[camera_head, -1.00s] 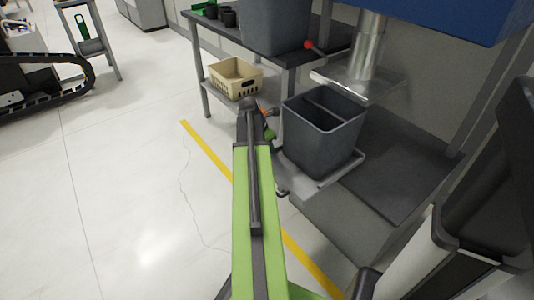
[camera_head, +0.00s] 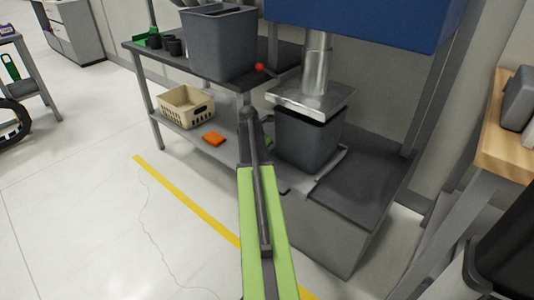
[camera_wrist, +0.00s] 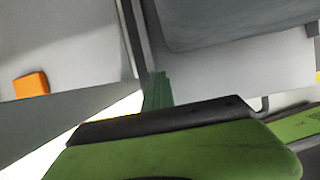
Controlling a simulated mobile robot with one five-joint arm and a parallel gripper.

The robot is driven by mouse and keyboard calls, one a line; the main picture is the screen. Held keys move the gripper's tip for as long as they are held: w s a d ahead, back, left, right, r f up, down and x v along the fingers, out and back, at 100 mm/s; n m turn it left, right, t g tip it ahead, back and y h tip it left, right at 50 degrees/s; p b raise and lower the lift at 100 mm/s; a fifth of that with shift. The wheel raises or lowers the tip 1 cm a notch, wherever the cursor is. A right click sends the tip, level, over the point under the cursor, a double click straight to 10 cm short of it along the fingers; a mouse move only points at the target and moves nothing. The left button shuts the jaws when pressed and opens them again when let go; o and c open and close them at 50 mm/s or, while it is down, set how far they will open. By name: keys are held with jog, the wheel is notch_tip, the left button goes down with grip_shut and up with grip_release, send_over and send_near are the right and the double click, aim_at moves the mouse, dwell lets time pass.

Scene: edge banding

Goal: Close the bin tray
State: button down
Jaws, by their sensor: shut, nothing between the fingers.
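The dark grey bin (camera_head: 303,145) stands upright on the bin tray (camera_head: 326,172), under the metal plate of the duct (camera_head: 312,98). The tray's front edge shows beside the bin, above the dark base. My gripper (camera_wrist: 157,92) is shut and empty, its green fingertips pointing at the tray's edge in the wrist view. A grey surface, probably the bin (camera_wrist: 235,22), fills the upper right there. In the head view my arm mostly hides the gripper, with a bit of green showing left of the bin. I cannot tell whether the fingers touch the tray.
A shelf bench stands at left with a large grey bin (camera_head: 219,43) on top, and a beige basket (camera_head: 186,106) and an orange block (camera_head: 214,138) below. A red-knobbed lever (camera_head: 260,67) is near the duct. A wooden-topped table (camera_head: 505,135) is at right.

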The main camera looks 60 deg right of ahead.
jog(key=shift+s+d+r, duration=0.1)
jog(key=shift+d+r, duration=0.05)
jog(key=shift+d, duration=0.5)
jog(key=shift+a, duration=0.1)
jog(key=a, duration=0.5)
jog(key=p+v, duration=0.9)
jog(key=shift+w+a+r, duration=0.2)
jog(key=shift+r, duration=0.15)
